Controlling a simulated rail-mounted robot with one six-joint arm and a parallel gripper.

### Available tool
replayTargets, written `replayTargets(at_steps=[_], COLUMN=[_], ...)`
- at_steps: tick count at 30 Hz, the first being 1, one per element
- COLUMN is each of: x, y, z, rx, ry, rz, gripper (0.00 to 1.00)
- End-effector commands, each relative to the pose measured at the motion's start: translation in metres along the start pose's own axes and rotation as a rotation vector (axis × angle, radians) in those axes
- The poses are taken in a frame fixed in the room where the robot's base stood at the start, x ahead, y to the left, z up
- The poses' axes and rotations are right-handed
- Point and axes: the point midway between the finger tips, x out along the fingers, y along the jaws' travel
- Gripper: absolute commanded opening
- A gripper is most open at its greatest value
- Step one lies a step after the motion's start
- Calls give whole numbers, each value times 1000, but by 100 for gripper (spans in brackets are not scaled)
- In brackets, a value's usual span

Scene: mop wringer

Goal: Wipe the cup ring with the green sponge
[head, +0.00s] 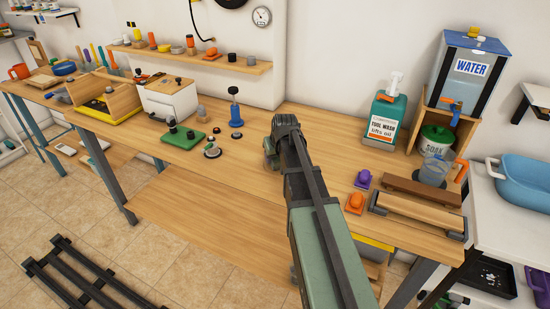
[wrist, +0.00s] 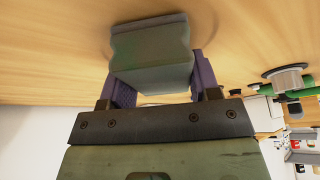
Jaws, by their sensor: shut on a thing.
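In the wrist view my gripper (wrist: 158,82) has its two purple fingers closed on the sides of a dull grey-green block, the green sponge (wrist: 150,60). The sponge is close to the wooden bench top (wrist: 50,50); I cannot tell whether it touches. In the head view my arm covers the sponge and most of my gripper, over the middle of the bench (head: 240,172).
Left of my arm are a green board (head: 183,137), a blue upright tool (head: 235,114) and small dark parts.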

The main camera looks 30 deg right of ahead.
Motion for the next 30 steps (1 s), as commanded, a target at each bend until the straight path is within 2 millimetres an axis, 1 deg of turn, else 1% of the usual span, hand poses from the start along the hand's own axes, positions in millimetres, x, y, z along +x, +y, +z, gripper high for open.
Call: replayTargets(at_steps=[9, 15, 22, 30], x=[10, 10, 14, 17], y=[18, 21, 36, 38], z=[-16, -18, -33, -33], rx=[0, 0, 0, 0], ry=[0, 0, 0, 0], rz=[1, 1, 1, 0], gripper=[30, 30, 30, 30])
